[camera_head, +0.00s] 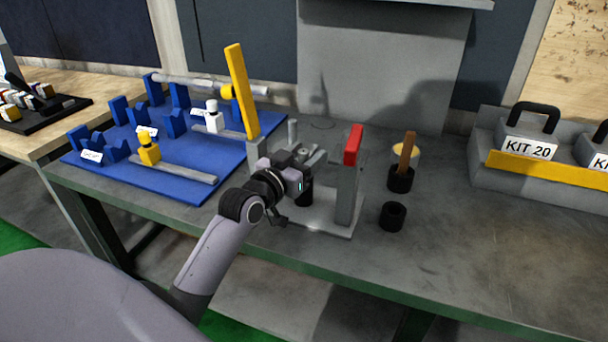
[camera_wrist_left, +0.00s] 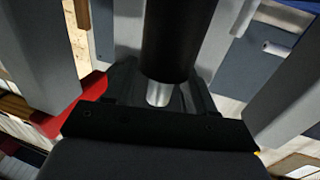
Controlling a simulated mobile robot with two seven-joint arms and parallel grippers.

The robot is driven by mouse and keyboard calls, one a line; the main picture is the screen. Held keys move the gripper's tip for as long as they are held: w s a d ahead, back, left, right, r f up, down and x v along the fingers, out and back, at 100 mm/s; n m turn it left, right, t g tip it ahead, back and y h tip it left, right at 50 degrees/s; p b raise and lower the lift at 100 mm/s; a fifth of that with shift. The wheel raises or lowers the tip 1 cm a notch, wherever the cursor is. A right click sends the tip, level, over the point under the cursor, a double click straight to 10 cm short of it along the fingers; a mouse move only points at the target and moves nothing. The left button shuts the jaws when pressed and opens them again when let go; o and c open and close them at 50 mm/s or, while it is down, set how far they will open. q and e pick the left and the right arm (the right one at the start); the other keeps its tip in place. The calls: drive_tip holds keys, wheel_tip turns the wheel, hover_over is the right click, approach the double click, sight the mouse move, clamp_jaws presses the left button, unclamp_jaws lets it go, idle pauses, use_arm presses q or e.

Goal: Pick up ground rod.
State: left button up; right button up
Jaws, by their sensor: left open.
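My left gripper (camera_head: 312,160) is open, over the grey fixture (camera_head: 345,195) and between its two uprights. In the left wrist view, a black cylinder (camera_wrist_left: 170,40) with a short silver rod end (camera_wrist_left: 159,94) lies between the dark fingers (camera_wrist_left: 160,88). Contact is not clear. In the head view, part of a black cylinder (camera_head: 305,193) shows beneath the gripper. I cannot tell for certain which rod is the ground one. The fixture has a yellow bar (camera_head: 242,90) on its left and a red block (camera_head: 353,145) on its right upright. My right gripper is not in view.
A blue board (camera_head: 195,160) at left carries holders, grey rods (camera_head: 185,173) and yellow and white pieces. Right of the fixture stand a cup with a brown stick (camera_head: 406,155) and a black ring (camera_head: 392,215). A kit bin (camera_head: 535,165) is far right. The front right bench is clear.

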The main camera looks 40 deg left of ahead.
use_arm(q)
drive_tip(key=shift+w, duration=0.65)
clamp_jaws()
drive_tip(key=shift+r, duration=0.1)
